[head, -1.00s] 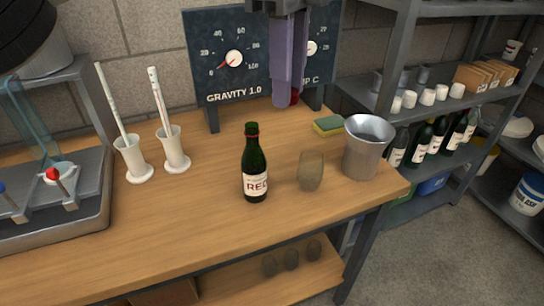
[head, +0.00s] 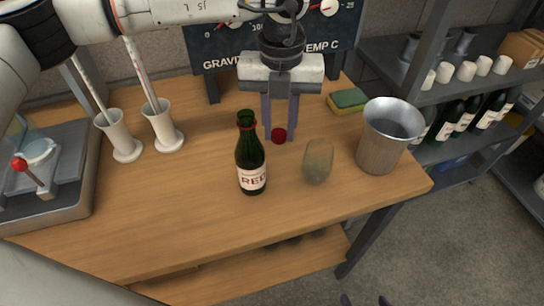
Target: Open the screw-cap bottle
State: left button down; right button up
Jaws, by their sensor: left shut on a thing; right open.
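The dark green bottle (head: 250,160) with a "RED" label stands upright on the wooden table, with a red ring around its neck. Its mouth (head: 246,118) is bare, with no cap on it. My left gripper (head: 280,136) is just right of the bottle's neck, pointing down, shut on the red cap (head: 279,135) at its fingertips. Cap and bottle are apart; I cannot tell whether the cap touches the table. Two dark tips of my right gripper (head: 365,299) show at the bottom edge, apart and empty, over the floor.
A cloudy glass (head: 318,162) stands right of the bottle, then a metal bucket (head: 380,155) near the table's right edge. A sponge (head: 347,100) lies behind them. Two white holders (head: 122,140) with rods stand left. A gauge board (head: 215,50) is behind. The front table is clear.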

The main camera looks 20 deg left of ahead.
aim_at(279, 163)
pick_arm(q)
notch_tip(279, 163, down, 8)
jog(key=shift+w+r, duration=0.1)
jog(key=shift+r, duration=0.05)
dwell(0.4)
jog(key=c, duration=1.9)
grip_release()
jog(key=shift+f, duration=0.25)
jog(key=o, duration=0.4)
jog(key=shift+o, duration=0.2)
jog(key=shift+r, duration=0.15)
